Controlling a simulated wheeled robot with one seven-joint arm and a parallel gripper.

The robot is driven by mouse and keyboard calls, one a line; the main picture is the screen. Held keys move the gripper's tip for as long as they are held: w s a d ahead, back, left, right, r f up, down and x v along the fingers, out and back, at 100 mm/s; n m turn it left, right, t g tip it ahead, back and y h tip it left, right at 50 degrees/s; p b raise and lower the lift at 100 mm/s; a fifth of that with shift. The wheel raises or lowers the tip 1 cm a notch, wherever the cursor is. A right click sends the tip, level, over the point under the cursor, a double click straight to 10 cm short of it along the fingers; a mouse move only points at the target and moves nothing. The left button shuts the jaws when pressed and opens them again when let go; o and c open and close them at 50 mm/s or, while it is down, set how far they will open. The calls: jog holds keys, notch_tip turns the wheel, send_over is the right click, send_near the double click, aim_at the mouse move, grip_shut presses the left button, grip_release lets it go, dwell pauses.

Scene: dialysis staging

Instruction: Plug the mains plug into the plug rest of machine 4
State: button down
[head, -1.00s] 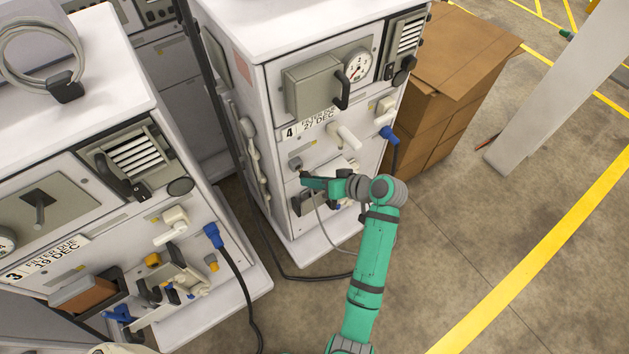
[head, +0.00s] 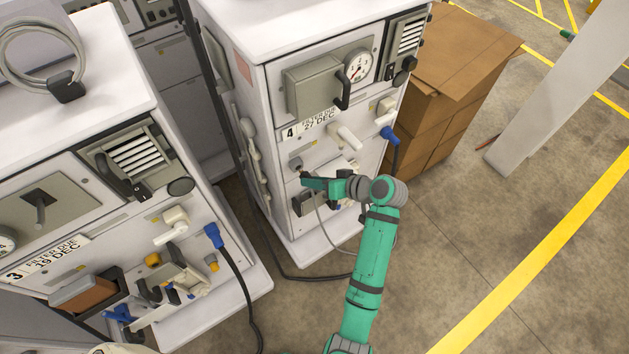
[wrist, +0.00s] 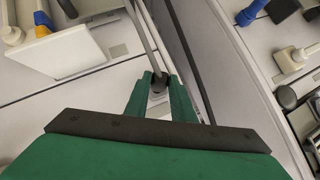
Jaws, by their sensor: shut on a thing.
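Machine 4 (head: 262,110) is the white cabinet in the middle of the head view, with a "4" label and a gauge on its front. My gripper (head: 304,181) is close to the lower left of that front, just below a small grey round fitting (head: 295,163). The plug is mostly hidden by the fingers. I cannot tell which fitting is the plug rest, or whether the plug touches it.
Machine 3 (head: 120,225) stands to the left, with a blue connector and black cable (head: 240,290) hanging to the floor. Cardboard boxes (head: 450,85) stand right of machine 4. A grey cable (head: 325,235) loops below my gripper. The floor at right is open.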

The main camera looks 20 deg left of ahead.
jog(key=shift+w+a, duration=0.85)
jog(key=shift+a, duration=0.2)
dwell(0.8)
jog(key=c, duration=1.4)
grip_release()
jog(key=shift+c, duration=0.2)
jog(key=v, duration=1)
jog(key=shift+d+r, duration=0.25)
jog(key=shift+d, duration=0.05)
jog(key=shift+s, duration=0.1)
